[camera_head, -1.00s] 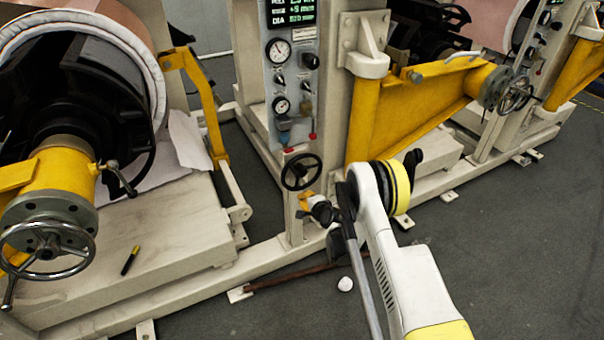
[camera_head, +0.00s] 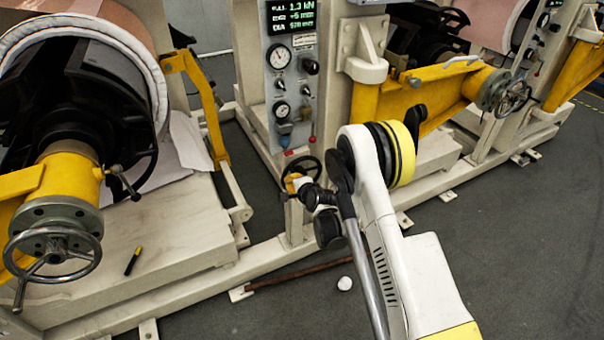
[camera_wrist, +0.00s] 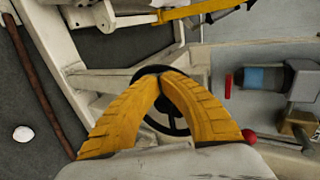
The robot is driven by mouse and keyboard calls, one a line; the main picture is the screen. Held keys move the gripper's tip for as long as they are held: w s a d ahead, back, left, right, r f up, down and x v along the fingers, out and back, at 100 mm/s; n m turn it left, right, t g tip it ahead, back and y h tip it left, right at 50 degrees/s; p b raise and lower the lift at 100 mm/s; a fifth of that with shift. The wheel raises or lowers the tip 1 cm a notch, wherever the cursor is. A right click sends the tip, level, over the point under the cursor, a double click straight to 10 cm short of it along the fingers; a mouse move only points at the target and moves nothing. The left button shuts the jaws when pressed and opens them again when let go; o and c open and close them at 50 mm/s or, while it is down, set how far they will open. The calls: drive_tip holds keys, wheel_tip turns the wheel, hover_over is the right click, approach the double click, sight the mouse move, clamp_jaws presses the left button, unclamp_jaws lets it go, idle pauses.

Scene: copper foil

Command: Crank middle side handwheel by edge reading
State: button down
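The middle side handwheel (camera_head: 313,160) is small and black, on the cream post below the control panel. Its lower left is hidden behind my gripper (camera_head: 293,183). In the wrist view, the yellow fingers of my gripper (camera_wrist: 160,73) come together at the rim of the black handwheel (camera_wrist: 168,128), seeming shut on it; the exact contact is partly hidden. The panel's green display (camera_head: 291,16) shows an edge line that seems to read +5 mm, in small digits.
The panel (camera_head: 290,80) carries gauges and knobs. Larger metal handwheels stand at left (camera_head: 52,254) and right (camera_head: 514,96). A yellow bracket arm (camera_head: 430,88) is behind my arm. A brown rod (camera_head: 300,276) and white lump (camera_head: 345,283) lie on the floor.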

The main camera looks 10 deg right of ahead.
drive_tip(key=shift+w+d+r, duration=0.1)
drive_tip(key=shift+d+r, duration=0.15)
drive_tip(key=shift+r, duration=0.1)
